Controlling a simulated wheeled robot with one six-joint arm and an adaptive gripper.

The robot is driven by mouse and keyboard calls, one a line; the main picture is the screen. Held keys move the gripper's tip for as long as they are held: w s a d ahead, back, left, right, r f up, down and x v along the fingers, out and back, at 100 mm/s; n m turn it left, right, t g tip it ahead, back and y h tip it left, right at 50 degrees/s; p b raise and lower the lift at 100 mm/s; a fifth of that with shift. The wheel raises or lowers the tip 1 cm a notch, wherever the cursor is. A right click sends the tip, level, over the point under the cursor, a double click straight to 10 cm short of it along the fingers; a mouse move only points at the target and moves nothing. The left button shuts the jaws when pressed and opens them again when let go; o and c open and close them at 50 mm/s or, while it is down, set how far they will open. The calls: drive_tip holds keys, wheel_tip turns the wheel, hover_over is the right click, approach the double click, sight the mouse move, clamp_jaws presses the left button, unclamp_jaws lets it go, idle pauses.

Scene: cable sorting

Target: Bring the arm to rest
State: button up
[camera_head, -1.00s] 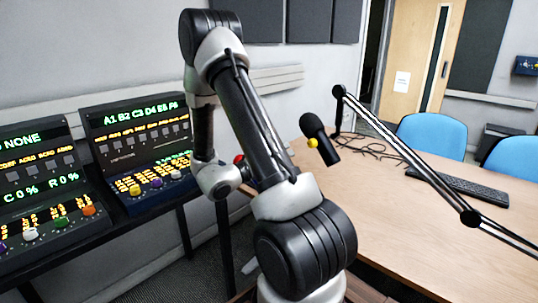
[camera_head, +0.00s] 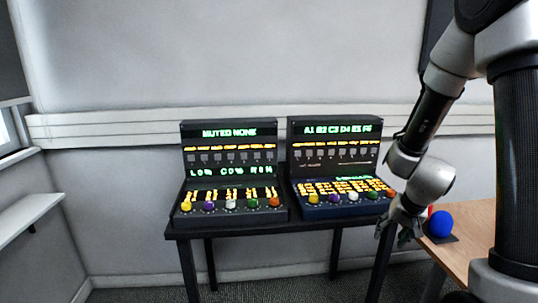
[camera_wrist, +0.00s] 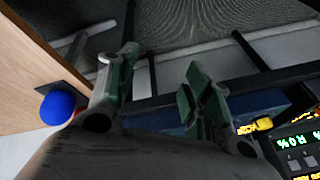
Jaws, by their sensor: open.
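My arm comes down from the upper right of the head view. My gripper (camera_head: 394,236) hangs beside the right end of the console stand, between it and the wooden desk. In the wrist view my gripper (camera_wrist: 162,72) has its two green-padded fingers spread apart, with nothing between them. The dark floor and the stand's frame show beyond the fingers.
Two lit mixing consoles, the left (camera_head: 231,166) and the right (camera_head: 337,160), stand on a dark stand (camera_head: 232,229). A blue ball (camera_head: 439,223) sits on the wooden desk (camera_head: 481,219), close to my gripper. A white shelf (camera_head: 28,215) is at left.

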drive_tip(key=s+a+r+n, duration=0.1)
drive_tip(key=s+r+n, duration=0.4)
drive_tip(key=s+r, duration=1.6)
drive_tip(key=shift+r+h, duration=0.3)
drive_tip(key=shift+r, duration=0.45)
